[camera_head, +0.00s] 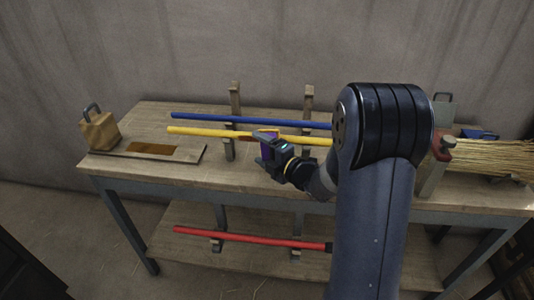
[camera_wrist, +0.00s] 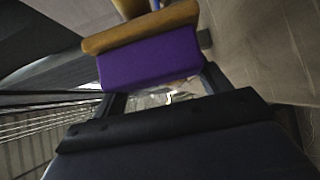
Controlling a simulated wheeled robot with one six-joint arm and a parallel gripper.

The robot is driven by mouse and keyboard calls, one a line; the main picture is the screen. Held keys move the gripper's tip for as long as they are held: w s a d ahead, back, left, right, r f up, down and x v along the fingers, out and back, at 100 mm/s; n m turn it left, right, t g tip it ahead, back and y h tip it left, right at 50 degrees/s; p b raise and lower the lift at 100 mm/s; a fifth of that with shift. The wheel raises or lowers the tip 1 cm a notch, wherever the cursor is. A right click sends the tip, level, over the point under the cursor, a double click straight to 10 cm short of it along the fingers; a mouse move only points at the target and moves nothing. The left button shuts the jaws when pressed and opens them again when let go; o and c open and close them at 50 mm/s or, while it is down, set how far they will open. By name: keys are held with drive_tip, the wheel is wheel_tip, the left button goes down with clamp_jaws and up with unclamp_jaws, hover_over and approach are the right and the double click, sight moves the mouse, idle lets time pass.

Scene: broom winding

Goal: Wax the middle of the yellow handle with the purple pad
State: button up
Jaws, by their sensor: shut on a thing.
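The yellow handle (camera_head: 205,131) lies level across wooden rests above the bench in the head view; its right part passes behind my arm. My gripper (camera_head: 272,147) is at the near side of the handle's middle stretch, shut on the purple pad (camera_head: 266,151). The wrist view shows the purple pad (camera_wrist: 150,60) between my gripper's fingers (camera_wrist: 160,88), with a tan-orange layer along its far edge. In the head view an orange edge of the pad overlaps the yellow handle; I cannot tell whether they touch.
A blue handle (camera_head: 215,119) lies behind the yellow one, between upright posts (camera_head: 235,98). A wooden block with a grip (camera_head: 100,132) and a board with a brown patch (camera_head: 152,149) are at left. Broom straw (camera_head: 490,158) is at right. A red handle (camera_head: 240,238) lies below.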

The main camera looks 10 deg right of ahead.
drive_tip(key=shift+w+a+b, duration=0.3)
drive_tip(key=shift+a+b, duration=0.25)
drive_tip(key=shift+a, duration=0.3)
drive_tip(key=shift+w+a+b, duration=0.3)
drive_tip(key=shift+a+b, duration=0.25)
drive_tip(key=shift+a, duration=0.25)
drive_tip(key=shift+s+d+b, duration=0.35)
drive_tip(key=shift+d, duration=0.85)
drive_tip(key=shift+s+d+b, duration=0.3)
drive_tip(key=shift+s+d, duration=0.05)
drive_tip(key=shift+d, duration=0.8)
drive_tip(key=shift+s+d+b, duration=0.35)
drive_tip(key=shift+d, duration=0.85)
drive_tip(key=shift+s, duration=0.1)
drive_tip(key=shift+s+a+r+b, duration=0.1)
drive_tip(key=shift+s+a+b, duration=0.25)
drive_tip(key=shift+s, duration=0.55)
drive_tip(key=shift+s+a+f+b, duration=0.1)
drive_tip(key=shift+s+a+b, duration=0.2)
drive_tip(key=shift+s, duration=0.65)
drive_tip(key=shift+s+a+r+b, duration=0.1)
drive_tip(key=shift+s+a+b, duration=0.25)
drive_tip(key=shift+s, duration=0.55)
drive_tip(key=shift+d, duration=0.1)
drive_tip(key=shift+s+a+r+b, duration=0.1)
drive_tip(key=shift+s+a+b, duration=0.15)
drive_tip(key=shift+s, duration=0.5)
drive_tip(key=shift+s+a+b, duration=0.2)
drive_tip(key=shift+s+b, duration=0.05)
drive_tip(key=shift+s, duration=0.45)
